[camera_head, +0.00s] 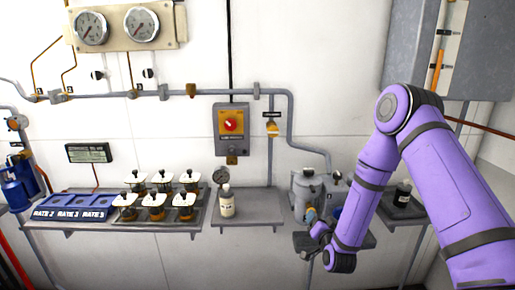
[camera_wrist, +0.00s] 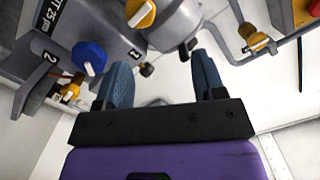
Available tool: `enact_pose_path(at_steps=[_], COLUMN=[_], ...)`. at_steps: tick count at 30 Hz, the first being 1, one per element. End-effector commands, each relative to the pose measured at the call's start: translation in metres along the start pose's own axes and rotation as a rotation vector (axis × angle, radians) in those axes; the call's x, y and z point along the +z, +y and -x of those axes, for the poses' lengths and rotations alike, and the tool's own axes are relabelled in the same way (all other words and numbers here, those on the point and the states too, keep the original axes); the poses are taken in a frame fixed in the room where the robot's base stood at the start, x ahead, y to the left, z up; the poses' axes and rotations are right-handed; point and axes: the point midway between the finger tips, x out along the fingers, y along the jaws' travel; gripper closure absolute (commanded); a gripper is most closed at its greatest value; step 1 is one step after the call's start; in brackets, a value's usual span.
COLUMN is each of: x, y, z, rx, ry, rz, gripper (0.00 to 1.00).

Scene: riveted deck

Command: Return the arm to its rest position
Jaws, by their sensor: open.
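My purple arm (camera_head: 370,170) reaches in from the right in the head view, bent at the elbow with its forearm hanging down. My gripper (camera_head: 313,220) is at its lower end, in front of the grey pump-like unit (camera_head: 306,188) on a wall shelf. In the wrist view my gripper (camera_wrist: 163,68) shows two blue fingers spread apart with nothing between them. Grey housings with a blue knob (camera_wrist: 90,57) and a yellow knob (camera_wrist: 140,12) lie beyond the left finger. Whether a finger touches them I cannot tell.
A white bottle (camera_head: 227,203) stands on the middle shelf (camera_head: 258,207). Several small lidded vessels (camera_head: 156,203) stand on the left shelf beside blue labelled bins (camera_head: 73,207). A dark bottle (camera_head: 402,194) is right of my forearm. A grey cabinet (camera_head: 412,50) hangs upper right.

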Motion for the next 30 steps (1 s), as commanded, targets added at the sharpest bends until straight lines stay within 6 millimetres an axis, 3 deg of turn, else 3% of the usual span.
enact_pose_path(at_steps=[1,7,14,23,30], x=[-0.015,-0.059,-0.11,-0.173,-0.218], y=[-0.009,-0.033,-0.059,-0.088,-0.106], z=[-0.004,-0.008,0.003,0.04,0.086], rx=[-0.004,0.013,0.042,0.094,0.144], ry=[-0.016,-0.122,-0.233,-0.373,-0.481], rz=[0.019,0.096,0.182,0.283,0.351], gripper=[0.37,0.37,0.37,0.37,0.37])
